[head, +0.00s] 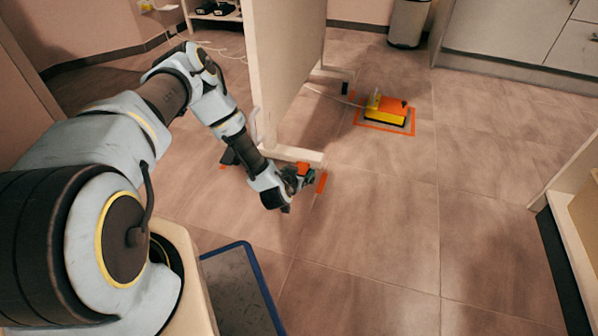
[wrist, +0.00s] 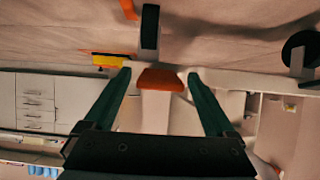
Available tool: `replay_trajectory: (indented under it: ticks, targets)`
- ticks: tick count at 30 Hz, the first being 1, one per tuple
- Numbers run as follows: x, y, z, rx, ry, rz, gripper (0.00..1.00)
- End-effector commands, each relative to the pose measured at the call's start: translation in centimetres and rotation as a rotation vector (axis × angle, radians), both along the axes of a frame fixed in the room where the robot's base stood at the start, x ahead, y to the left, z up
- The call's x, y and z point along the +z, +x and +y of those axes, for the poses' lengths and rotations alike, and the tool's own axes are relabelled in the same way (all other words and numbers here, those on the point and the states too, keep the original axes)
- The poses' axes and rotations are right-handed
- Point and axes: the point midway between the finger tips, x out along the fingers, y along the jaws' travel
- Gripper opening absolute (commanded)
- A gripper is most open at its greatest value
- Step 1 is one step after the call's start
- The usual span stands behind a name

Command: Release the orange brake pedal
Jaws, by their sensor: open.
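The orange brake pedal (wrist: 160,79) shows in the wrist view at the end of the pale foot of an upright panel. It lies in the gap between the fingertips of my gripper (wrist: 160,73), which is open with a finger on each side. I cannot tell whether either finger touches it. In the head view my gripper (head: 306,177) is low over the floor at the near end of the panel's foot (head: 291,154). A small orange part, seemingly the pedal (head: 303,168), shows there, partly hidden by my gripper.
The tall cream panel (head: 285,65) stands just beyond my gripper. A yellow and orange foot switch (head: 388,109) sits on the floor inside orange tape, with a cable running left. Black casters (wrist: 149,28) show in the wrist view. The floor right of my gripper is clear.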

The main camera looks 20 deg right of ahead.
Motion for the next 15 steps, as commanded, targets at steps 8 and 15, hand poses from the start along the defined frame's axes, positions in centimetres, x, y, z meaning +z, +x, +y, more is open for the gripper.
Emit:
replay_trajectory:
  ticks: [8,15]
  targets:
    - [2.1,-2.3,2.1,-0.003,0.003,0.002,0.90]
    - [4.2,-5.3,4.9,-0.002,0.002,0.002,0.90]
